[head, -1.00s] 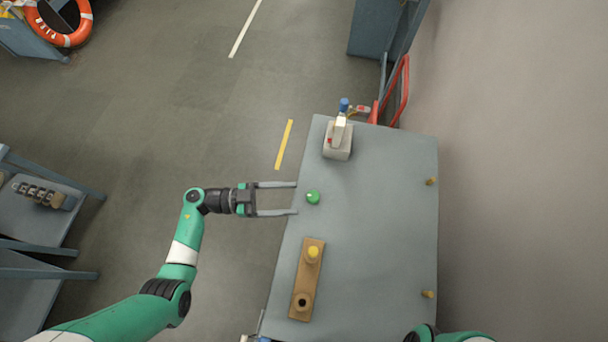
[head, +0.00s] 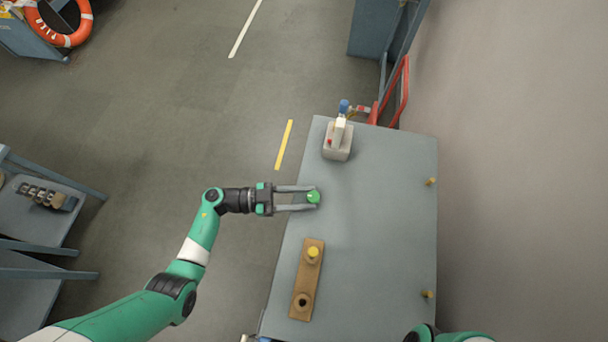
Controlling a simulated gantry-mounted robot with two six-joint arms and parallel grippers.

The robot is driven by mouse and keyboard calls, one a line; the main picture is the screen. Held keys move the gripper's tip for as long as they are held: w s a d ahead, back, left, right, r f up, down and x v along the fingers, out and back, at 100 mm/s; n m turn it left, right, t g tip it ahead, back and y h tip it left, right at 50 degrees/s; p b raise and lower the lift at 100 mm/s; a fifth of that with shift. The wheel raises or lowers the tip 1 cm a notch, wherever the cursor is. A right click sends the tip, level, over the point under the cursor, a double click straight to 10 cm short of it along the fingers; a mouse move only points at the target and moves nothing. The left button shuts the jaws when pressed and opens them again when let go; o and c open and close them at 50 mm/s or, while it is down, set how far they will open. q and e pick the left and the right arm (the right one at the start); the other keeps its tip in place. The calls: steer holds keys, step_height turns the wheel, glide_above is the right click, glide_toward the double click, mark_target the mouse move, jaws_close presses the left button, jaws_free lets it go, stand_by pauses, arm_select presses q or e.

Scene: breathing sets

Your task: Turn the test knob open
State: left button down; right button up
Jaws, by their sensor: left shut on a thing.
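A small round green knob (head: 313,197) stands on the grey table (head: 385,230), near its left edge. I take it for the test knob. My left gripper (head: 314,198) reaches in from the left, with its two long grey fingers on either side of the knob. It is shut on the green knob, and the fingertips partly cover the knob's sides. Of my right arm only a green and dark part shows at the bottom edge; its gripper is out of view.
A wooden block (head: 307,280) with a yellow peg (head: 313,252) and a dark hole lies below the knob. A pale box with a blue-topped fitting (head: 337,141) stands at the table's far end. Two brass pegs stand along the right edge. The table's middle is clear.

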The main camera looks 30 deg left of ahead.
arm_select(q)
steer(key=shift+s+d+n+t+y, duration=0.2)
steer(key=shift+n+t+y, duration=0.45)
steer(key=shift+t+y, duration=0.1)
steer(key=shift+s+d+n+t+y, duration=0.15)
steer(key=shift+n+t+y, duration=0.5)
steer(key=shift+t, duration=0.1)
steer(key=shift+n+t+y, duration=1)
steer(key=shift+n+y, duration=0.1)
steer(key=shift+y, duration=0.3)
steer(key=shift+c, duration=2.2)
jaws_free()
steer(key=v, duration=1.1)
steer(key=shift+s+a, duration=0.15)
steer(key=shift+s, duration=0.15)
